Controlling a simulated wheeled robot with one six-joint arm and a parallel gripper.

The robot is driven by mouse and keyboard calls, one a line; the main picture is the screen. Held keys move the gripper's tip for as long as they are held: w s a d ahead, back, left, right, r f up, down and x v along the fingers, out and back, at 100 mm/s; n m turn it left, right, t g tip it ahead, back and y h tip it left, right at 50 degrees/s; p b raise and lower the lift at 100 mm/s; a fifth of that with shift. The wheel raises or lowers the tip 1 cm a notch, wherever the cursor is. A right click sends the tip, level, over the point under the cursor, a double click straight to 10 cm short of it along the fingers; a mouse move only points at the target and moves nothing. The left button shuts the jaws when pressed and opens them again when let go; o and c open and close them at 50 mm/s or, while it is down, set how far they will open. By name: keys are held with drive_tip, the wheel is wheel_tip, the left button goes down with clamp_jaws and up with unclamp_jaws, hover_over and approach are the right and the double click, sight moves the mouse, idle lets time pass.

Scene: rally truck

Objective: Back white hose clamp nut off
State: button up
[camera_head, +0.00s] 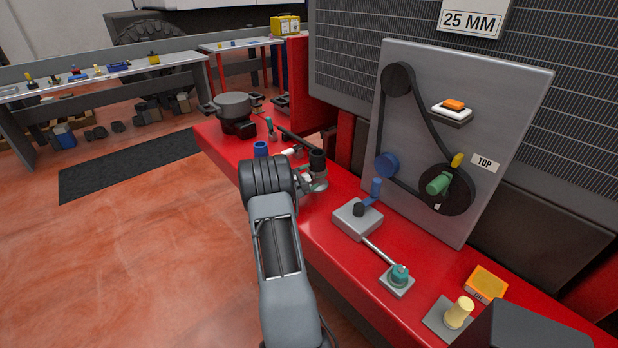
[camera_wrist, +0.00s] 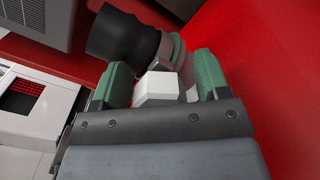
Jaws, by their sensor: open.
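The white hose clamp nut (camera_wrist: 158,89) is a pale faceted block between the fingers in the wrist view. My gripper (camera_wrist: 161,80) has green fingers, one on each side of the nut. The fingers are open, and a contact with the nut cannot be made out. Just beyond the nut is a grey clamp band (camera_wrist: 168,55) around a black hose (camera_wrist: 122,36). My wrist hides most of my gripper there.
The red bench (camera_head: 345,255) runs from back left to front right. To the right of the hose stand a grey block with a blue lever (camera_head: 376,190), a teal knob (camera_head: 399,274) and a belt panel (camera_head: 420,90).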

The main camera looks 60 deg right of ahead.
drive_tip(key=shift+c, duration=0.3)
drive_tip(key=c, duration=0.9)
drive_tip(key=shift+f+n+b, duration=0.1)
drive_tip(key=shift+n+b, duration=0.3)
drive_tip(key=shift+n, duration=2)
drive_tip(key=o, duration=1)
drive_tip(key=shift+c, duration=0.2)
drive_tip(key=b+v, duration=0.2)
drive_tip(key=v, duration=1.1)
drive_tip(key=shift+w+a, duration=0.2)
drive_tip(key=shift+a, duration=0.15)
drive_tip(key=shift+r, duration=0.2)
